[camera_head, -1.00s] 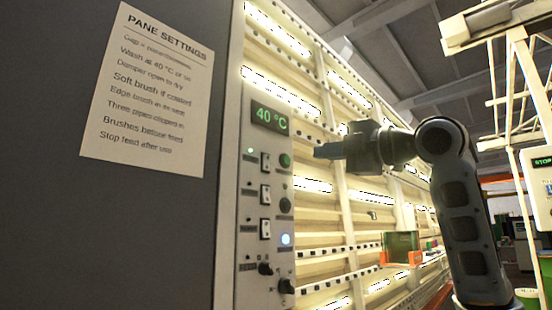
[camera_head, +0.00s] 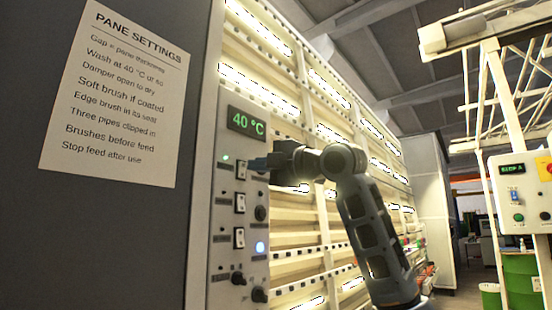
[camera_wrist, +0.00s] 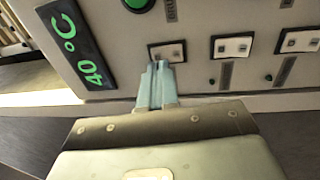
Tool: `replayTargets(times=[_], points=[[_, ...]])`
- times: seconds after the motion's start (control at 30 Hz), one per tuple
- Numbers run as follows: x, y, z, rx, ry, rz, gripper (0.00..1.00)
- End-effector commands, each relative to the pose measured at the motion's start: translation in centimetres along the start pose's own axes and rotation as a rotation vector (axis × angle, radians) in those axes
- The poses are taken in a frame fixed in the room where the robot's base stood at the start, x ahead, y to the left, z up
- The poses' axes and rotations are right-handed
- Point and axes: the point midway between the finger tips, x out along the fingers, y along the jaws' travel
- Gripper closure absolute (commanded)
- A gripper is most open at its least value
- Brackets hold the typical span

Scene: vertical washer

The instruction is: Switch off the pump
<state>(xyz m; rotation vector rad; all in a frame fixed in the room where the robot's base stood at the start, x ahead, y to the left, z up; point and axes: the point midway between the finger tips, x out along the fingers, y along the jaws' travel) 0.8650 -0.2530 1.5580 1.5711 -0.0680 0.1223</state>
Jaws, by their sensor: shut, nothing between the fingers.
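The pale control panel (camera_head: 222,262) has a column of three white rocker switches. The top switch (camera_head: 241,172) also shows in the wrist view (camera_wrist: 167,49). The middle switch (camera_head: 239,203) and bottom switch (camera_head: 239,238) are below it. Their small labels are too blurred to read, so I cannot tell which is the pump's. My gripper (camera_head: 253,163) is shut and empty, its bluish fingers at the top switch. In the wrist view the fingertips (camera_wrist: 158,68) overlap that switch's lower edge; I cannot tell whether they touch it.
A green "40 °C" display (camera_head: 246,123) is above the switches. A blue lit button (camera_head: 260,247) and dark knobs (camera_head: 259,294) are lower on the panel. A paper notice (camera_head: 117,100) hangs on the dark wall at left. A separate control box (camera_head: 520,195) stands at far right.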

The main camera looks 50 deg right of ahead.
Motion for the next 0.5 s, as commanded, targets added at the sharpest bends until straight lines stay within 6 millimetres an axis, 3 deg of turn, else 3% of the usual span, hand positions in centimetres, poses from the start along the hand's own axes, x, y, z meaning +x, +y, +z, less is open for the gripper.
replayTargets(times=[0.2, 0.5], points=[[1.9, 0.1, 0.0, 0.0, 0.0, 0.0, 1.0], [2.1, 0.0, 0.0, 0.0, -0.001, 0.001, 1.0]])
